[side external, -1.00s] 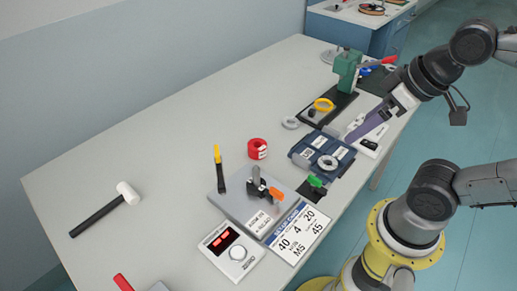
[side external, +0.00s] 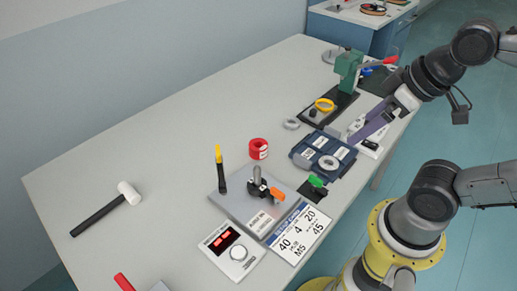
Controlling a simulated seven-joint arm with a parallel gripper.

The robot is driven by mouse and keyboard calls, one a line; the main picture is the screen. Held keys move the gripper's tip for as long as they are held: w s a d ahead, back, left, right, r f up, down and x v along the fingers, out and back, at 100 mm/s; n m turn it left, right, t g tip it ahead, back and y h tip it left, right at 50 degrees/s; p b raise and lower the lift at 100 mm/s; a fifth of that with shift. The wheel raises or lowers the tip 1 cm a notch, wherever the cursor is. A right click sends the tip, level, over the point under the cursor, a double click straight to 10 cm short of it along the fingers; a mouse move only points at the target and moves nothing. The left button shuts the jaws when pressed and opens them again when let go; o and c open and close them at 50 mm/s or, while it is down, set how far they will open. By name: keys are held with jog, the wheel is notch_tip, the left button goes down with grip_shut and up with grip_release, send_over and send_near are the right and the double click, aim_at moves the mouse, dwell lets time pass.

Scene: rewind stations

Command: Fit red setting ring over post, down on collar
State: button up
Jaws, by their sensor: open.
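The red setting ring (side external: 258,150), with a pale label on its side, sits on the table behind the grey base plate. The grey post (side external: 257,173) stands upright on that plate, with nothing around its upper part. The dark collar (side external: 256,187) is at its foot, partly hidden by an orange-tipped part.
A yellow-topped tool (side external: 219,165) stands upright left of the post. A blue tray (side external: 309,151) holding a silver ring (side external: 328,162) lies between the post and my gripper. A green press (side external: 346,72) stands at the back.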

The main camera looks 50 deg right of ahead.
jog(key=w+r+n, duration=0.3)
jog(key=r+n, duration=0.1)
jog(key=n+g, duration=0.6)
jog(key=n, duration=0.4)
send_over(257, 145)
jog(key=s+a, duration=0.2)
jog(key=f, duration=2.3)
jog(key=shift+w+d+f, duration=0.35)
jog(key=shift+f, duration=1.4)
jog(key=shift+w+d+f, duration=0.1)
jog(key=shift+f, duration=1.35)
jog(key=c, duration=1.4)
